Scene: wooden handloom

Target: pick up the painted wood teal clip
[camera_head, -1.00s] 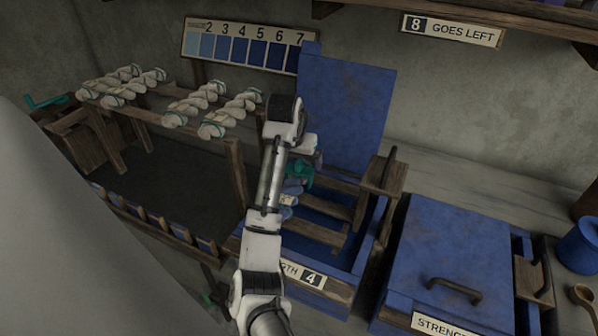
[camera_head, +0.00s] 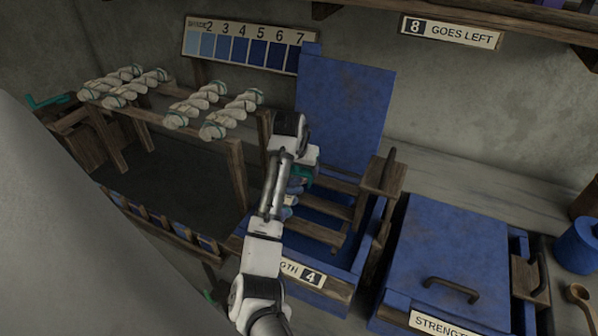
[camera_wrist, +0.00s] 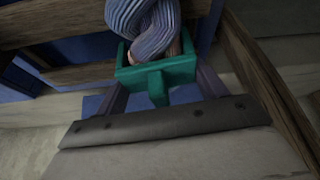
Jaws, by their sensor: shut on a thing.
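The teal clip (camera_wrist: 155,75) is a square-sided painted piece with a tab hanging down, seen close in the wrist view. A twisted blue-grey yarn skein (camera_wrist: 145,22) passes through it. My gripper (camera_wrist: 161,87) has one finger on each side of the clip and is shut on it. In the head view the clip (camera_head: 303,175) shows as a small teal patch beside my wrist, over the open blue vat. My arm hides most of it. The skein (camera_head: 292,190) is partly hidden there too.
The open vat (camera_head: 345,255) has wooden bars across it and a raised blue lid (camera_head: 345,110) behind. A closed blue vat (camera_head: 450,250) stands to the right. A wooden rack (camera_head: 175,120) with several pale skeins stands left. Another teal piece (camera_head: 48,101) is far left.

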